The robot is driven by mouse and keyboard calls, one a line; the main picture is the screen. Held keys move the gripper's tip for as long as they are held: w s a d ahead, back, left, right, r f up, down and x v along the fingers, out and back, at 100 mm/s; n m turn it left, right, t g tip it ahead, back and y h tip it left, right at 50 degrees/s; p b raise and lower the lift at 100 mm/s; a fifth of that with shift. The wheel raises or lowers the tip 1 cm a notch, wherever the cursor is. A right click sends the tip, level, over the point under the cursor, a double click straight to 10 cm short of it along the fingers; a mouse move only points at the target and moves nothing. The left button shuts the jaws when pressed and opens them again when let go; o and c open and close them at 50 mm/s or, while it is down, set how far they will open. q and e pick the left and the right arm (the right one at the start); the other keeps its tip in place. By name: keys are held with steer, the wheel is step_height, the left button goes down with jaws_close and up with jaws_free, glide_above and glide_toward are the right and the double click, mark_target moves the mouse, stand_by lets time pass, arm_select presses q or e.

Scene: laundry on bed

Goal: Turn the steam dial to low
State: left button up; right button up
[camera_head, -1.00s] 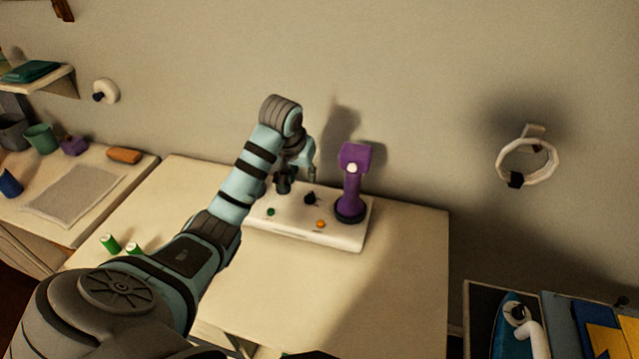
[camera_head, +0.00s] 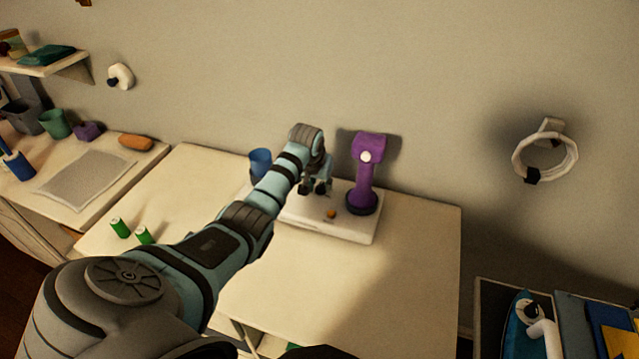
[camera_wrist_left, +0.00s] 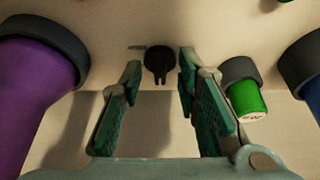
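The steam dial (camera_wrist_left: 158,62) is a small black knob with a notched pointer on a white panel (camera_head: 350,228). In the wrist view it lies between the two fingertips of my left gripper (camera_wrist_left: 160,72), with a gap on each side. A small dark label beside it is too blurred to read. My left gripper (camera_head: 316,188) is open and over the panel in the head view, where it largely hides the dial. A purple handheld steamer (camera_head: 366,178) stands upright on the panel's right end. My right gripper is not in view.
An orange button (camera_head: 331,214) is on the panel's front. A blue cup (camera_head: 260,161) stands behind my arm. Green spools (camera_head: 120,228) lie left. The table's right front is clear.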

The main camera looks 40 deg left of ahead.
arm_select(q)
jaws_close()
steer(key=shift+m, duration=0.3)
steer(key=shift+a+r+m+h+p, duration=0.15)
steer(key=shift+m+h+p, duration=0.25)
steer(key=shift+m+p, duration=0.35)
steer(key=shift+m, duration=0.55)
steer(key=shift+a+f+m+h+b, duration=0.2)
steer(key=shift+m+h+b, duration=0.25)
steer(key=shift+m, duration=0.35)
steer(key=shift+f+m+h, duration=0.1)
steer(key=shift+m+h, duration=0.15)
steer(key=shift+m, duration=0.25)
steer(key=m+h+b, duration=0.1)
steer(key=m+b, duration=0.1)
steer(key=b, duration=0.1)
steer(key=m+h+b, duration=0.1)
steer(key=m+b, duration=0.2)
steer(key=b, duration=0.1)
steer(key=shift+w+a+f+g+b, duration=0.1)
steer(key=shift+a+g+b, duration=0.05)
steer(key=shift+g+b, duration=0.15)
steer(key=shift+r+m+b, duration=0.2)
steer(key=shift+m+b, duration=0.4)
steer(key=shift+b, duration=0.1)
